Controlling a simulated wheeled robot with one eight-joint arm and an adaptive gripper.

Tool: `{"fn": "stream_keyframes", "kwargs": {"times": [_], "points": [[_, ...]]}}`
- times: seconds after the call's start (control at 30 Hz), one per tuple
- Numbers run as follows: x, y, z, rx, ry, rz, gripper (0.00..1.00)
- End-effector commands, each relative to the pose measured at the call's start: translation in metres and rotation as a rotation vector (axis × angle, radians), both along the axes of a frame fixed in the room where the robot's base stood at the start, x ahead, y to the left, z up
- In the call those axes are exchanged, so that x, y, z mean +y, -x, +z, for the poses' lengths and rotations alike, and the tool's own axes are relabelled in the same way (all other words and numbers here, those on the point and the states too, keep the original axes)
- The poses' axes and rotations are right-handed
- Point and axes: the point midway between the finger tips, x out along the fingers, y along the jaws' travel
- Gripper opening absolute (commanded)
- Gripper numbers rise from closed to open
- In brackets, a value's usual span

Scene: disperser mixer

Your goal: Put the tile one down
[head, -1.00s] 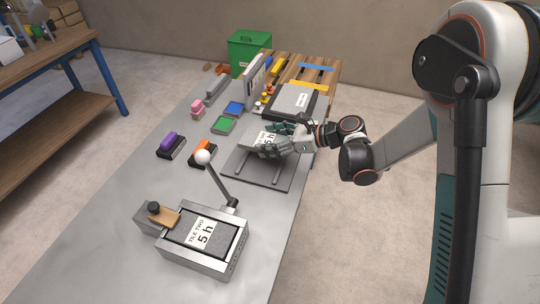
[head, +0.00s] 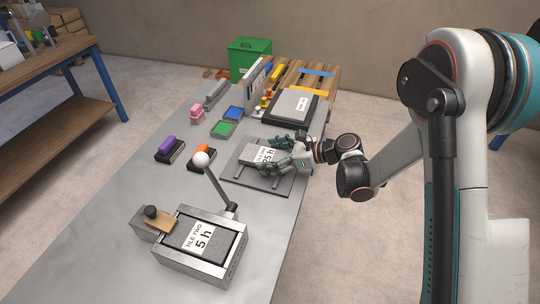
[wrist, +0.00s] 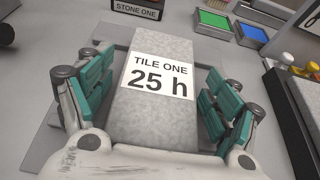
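Tile one (wrist: 155,100) is a grey slab with a white label reading "TILE ONE 25 h". It lies between the teal-padded fingers of my gripper (wrist: 160,100), which are along its two long sides. In the head view tile one (head: 259,153) is low over the flat grey stand (head: 240,176) with rods, roughly level. My gripper (head: 279,155) reaches it from the right. Whether the tile rests fully on the rods is hard to tell. A "STONE ONE" sign (wrist: 137,9) shows beyond the tile in the wrist view.
A metal holder with a lever carries tile two (head: 202,238) at the front. Green (head: 223,129) and blue (head: 234,114) pads lie behind. A dark-edged slab (head: 292,106) is back right.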

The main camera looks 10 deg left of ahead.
Motion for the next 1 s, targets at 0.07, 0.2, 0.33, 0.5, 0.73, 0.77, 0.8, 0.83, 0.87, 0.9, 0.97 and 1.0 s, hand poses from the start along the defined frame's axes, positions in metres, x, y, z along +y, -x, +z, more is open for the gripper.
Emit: {"fn": "stream_keyframes", "kwargs": {"times": [0.07,0.2,0.33,0.5,0.73,0.77,0.8,0.83,0.87,0.9,0.97,1.0], "points": [[0.0,0.0,0.0,0.0,0.0,0.0,0.86],[0.0,0.0,0.0,0.0,0.0,0.0,0.86],[0.0,0.0,0.001,0.0,0.0,0.0,0.86],[-0.013,0.0,0.009,0.0,0.0,-0.002,0.86],[-0.056,0.003,0.028,0.0,0.0,-0.004,0.86],[-0.061,0.004,0.03,-0.001,-0.001,-0.004,0.86],[-0.069,0.004,0.033,0.0,-0.001,-0.004,0.86],[-0.074,0.005,0.035,0.001,-0.001,-0.004,0.86],[-0.079,0.005,0.037,0.001,-0.001,-0.004,0.86],[-0.085,0.006,0.04,0.001,-0.001,-0.004,0.86],[-0.093,0.007,0.043,0.0,-0.001,-0.002,0.86],[-0.098,0.007,0.044,0.0,-0.001,-0.003,0.86]]}}
